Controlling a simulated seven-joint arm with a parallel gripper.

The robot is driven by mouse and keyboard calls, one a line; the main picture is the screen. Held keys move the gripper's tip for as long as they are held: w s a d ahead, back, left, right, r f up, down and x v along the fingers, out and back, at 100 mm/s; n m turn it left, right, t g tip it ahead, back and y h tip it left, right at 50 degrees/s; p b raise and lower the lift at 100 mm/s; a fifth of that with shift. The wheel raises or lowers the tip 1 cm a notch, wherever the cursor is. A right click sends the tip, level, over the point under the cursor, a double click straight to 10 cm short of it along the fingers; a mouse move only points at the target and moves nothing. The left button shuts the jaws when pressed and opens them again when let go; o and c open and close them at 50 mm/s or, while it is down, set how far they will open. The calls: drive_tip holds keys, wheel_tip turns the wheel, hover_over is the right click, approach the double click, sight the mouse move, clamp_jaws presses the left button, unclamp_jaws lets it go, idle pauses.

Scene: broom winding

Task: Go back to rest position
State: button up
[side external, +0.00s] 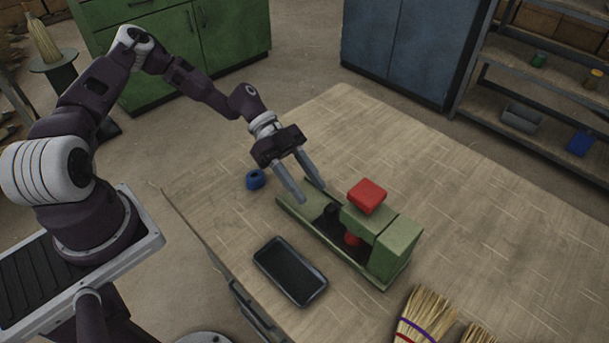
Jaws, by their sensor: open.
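My gripper (311,191) is open, with its two grey fingers apart and pointing down. It is above the left end of a green machine (376,230) on the wooden table (480,220). Nothing shows between the fingers. The machine has a red block (367,195) on top and a red part with a dark piece lower in its middle. I cannot tell whether a fingertip touches the machine.
A blue ring-like spool (255,179) sits left of the gripper. A dark tray (290,271) lies near the table's front edge. Straw broom heads (425,312) lie at the lower right. The table's right and back areas are clear. Cabinets (410,45) and shelves stand behind.

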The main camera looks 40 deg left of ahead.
drive_tip(key=s+a+r+n+t+y, duration=0.2)
drive_tip(key=s+r+n+y, duration=0.4)
drive_tip(key=s+r+n, duration=0.3)
drive_tip(key=s+a+r+n+t+y, duration=0.3)
drive_tip(key=s+r+n+y, duration=0.3)
drive_tip(key=s+r, duration=0.6)
wheel_tip(320, 180, up, 6)
drive_tip(key=n+t, duration=0.1)
drive_tip(key=n, duration=0.1)
drive_tip(key=shift+a+r+n, duration=0.2)
drive_tip(key=shift+a+n, duration=0.1)
drive_tip(key=shift+n, duration=0.1)
